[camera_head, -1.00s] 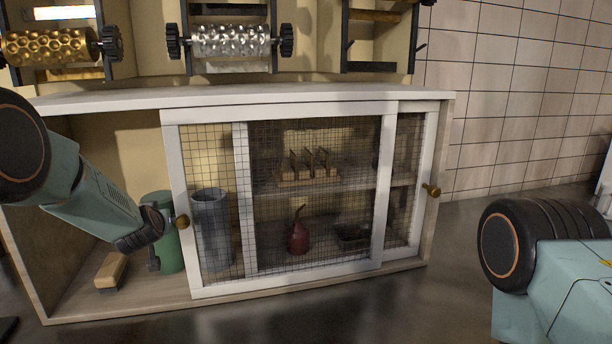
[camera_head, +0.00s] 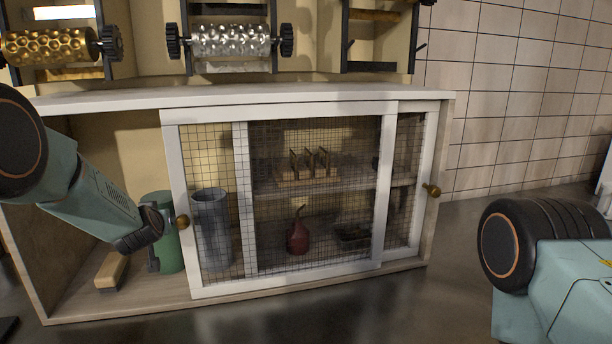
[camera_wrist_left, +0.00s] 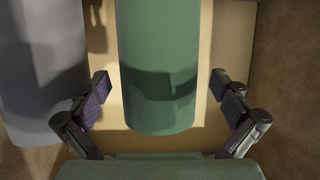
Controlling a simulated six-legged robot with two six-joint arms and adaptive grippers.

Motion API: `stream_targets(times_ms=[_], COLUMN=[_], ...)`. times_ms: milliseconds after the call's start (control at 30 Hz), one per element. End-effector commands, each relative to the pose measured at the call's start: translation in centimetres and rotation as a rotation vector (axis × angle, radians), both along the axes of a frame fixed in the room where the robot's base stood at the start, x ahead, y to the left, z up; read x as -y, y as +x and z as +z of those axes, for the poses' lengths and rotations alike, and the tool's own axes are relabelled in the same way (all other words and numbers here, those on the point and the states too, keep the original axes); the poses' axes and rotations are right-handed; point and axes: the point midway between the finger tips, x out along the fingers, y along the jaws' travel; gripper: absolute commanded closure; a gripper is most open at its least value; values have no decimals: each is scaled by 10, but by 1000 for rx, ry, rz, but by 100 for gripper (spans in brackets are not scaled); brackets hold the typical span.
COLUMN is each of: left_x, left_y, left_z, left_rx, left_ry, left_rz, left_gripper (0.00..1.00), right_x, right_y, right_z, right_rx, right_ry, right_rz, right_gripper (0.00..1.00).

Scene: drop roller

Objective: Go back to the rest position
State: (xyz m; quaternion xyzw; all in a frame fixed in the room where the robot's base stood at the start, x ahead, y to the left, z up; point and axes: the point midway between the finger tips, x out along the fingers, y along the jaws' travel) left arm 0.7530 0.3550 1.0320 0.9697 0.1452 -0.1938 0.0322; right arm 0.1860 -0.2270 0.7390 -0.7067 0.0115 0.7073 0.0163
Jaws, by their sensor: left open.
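A green canister (camera_head: 171,252) stands upright in the open left part of the low cabinet (camera_head: 300,95). My left arm comes in from the left and its wrist covers part of the canister. In the left wrist view my left gripper (camera_wrist_left: 162,92) is open, with its fingers apart on either side of the green canister (camera_wrist_left: 160,50). No contact between fingers and canister shows.
Mesh sliding doors cover the right part of the cabinet, with a grey cylinder (camera_head: 211,230) and a red oil can (camera_head: 298,236) behind them. A brush (camera_head: 110,270) lies left of the canister. Patterned rollers (camera_head: 230,41) hang above.

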Motion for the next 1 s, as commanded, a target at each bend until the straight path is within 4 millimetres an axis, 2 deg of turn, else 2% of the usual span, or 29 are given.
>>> stream_targets(times_ms=[300,367,400,1000], left_x=[-7,-8,-7,7], left_y=[24,26,25,-32], left_z=[-11,-3,3,-1], left_rx=[0,2,2,-1], left_ry=[0,-1,0,-1], left_rz=[0,-1,-1,0], left_gripper=[0,0,0,0], right_x=[0,0,0,0], right_y=[0,0,0,0], right_z=[0,4,7,0], right_rx=[0,-1,-1,0], right_ry=[0,0,0,0], right_rz=[0,0,0,0], right_gripper=[60,60,60,60])
